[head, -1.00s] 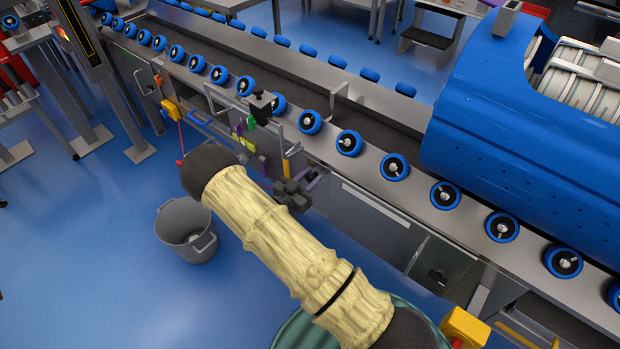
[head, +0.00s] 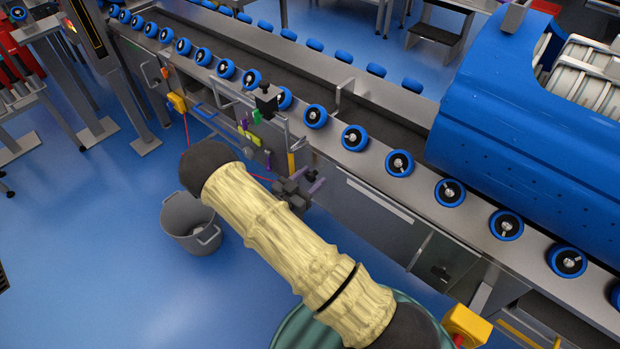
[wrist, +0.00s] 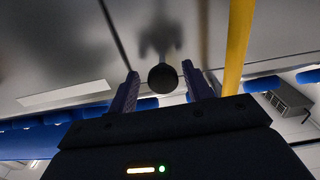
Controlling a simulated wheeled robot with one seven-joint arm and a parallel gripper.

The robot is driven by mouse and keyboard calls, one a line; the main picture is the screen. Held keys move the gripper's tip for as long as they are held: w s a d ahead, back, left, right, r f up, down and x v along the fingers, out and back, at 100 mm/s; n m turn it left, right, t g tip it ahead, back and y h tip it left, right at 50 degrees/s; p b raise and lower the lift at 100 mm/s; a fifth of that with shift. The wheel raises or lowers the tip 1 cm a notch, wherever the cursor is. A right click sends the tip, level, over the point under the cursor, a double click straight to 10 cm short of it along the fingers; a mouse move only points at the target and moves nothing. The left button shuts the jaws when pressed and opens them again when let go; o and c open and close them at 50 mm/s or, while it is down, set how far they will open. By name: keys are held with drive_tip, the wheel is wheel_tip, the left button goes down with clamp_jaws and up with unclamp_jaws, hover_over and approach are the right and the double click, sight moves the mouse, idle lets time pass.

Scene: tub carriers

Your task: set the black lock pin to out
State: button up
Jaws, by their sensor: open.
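The black lock pin shows in the wrist view as a round dark knob (wrist: 163,79), end-on, in front of a grey panel. My gripper (wrist: 160,71) is open, with one purple finger on each side of the knob. The right finger looks close to it; I cannot tell whether either finger touches it. In the head view my gripper (head: 304,187) is low at the front of the conveyor frame, and I cannot make out the pin there.
A yellow bar (wrist: 238,45) stands close right of my gripper in the wrist view. The conveyor (head: 375,200) with blue rollers runs along the panel, carrying a large blue tub (head: 510,150). A grey bucket (head: 178,220) stands on the open blue floor.

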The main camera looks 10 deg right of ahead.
drive_tip(key=shift+s+a, duration=0.1)
drive_tip(key=v, duration=1.7)
drive_tip(key=shift+p, duration=0.35)
drive_tip(key=shift+r, duration=0.15)
